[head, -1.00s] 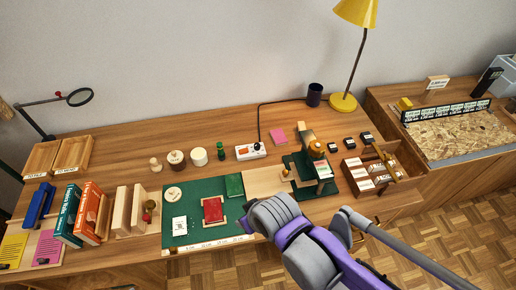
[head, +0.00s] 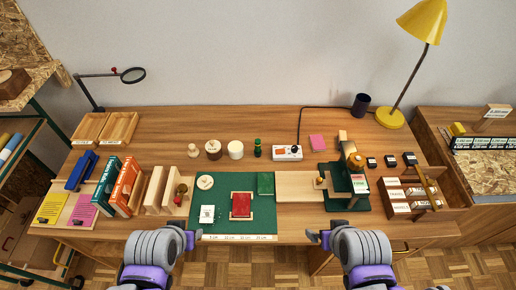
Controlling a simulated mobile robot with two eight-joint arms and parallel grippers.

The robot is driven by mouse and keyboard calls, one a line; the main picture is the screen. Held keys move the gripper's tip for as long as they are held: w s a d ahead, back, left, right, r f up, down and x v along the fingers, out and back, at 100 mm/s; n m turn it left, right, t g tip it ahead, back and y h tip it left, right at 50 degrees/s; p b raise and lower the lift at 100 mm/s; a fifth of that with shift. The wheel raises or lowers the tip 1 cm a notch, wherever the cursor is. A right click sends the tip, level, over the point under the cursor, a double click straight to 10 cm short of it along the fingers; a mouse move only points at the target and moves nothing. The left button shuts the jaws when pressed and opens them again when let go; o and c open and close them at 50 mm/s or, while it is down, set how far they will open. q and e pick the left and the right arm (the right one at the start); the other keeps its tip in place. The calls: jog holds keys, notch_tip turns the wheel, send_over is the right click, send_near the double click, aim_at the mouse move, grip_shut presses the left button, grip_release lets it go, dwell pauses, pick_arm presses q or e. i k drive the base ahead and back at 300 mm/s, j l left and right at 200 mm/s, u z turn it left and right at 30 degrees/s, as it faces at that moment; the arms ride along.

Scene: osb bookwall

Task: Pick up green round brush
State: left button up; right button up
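A small dark green upright thing with a rounded top (head: 257,147) stands toward the back middle of the desk, between a white round piece and a white switch box. It is the likeliest green round brush, but it is too small for me to make out bristles. My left gripper (head: 192,238) is at the desk's front edge, by the left end of the green mat. My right gripper (head: 318,238) is at the front edge, right of the mat. Both are well in front of the green thing and apart from it. Neither visibly holds anything; their finger gaps are unclear.
White (head: 235,149) and brown (head: 213,149) round pieces stand left of the green thing, the switch box (head: 287,153) right of it. A dark green stand (head: 340,200) and yellow lamp (head: 390,118) are at right.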

aim_at(257, 150)
jog(key=i+z, duration=0.15)
jog(key=z, duration=0.3)
jog(key=i+z, duration=0.1)
jog(key=z, duration=0.35)
jog(key=i+j+z, duration=0.1)
jog(key=z, duration=0.35)
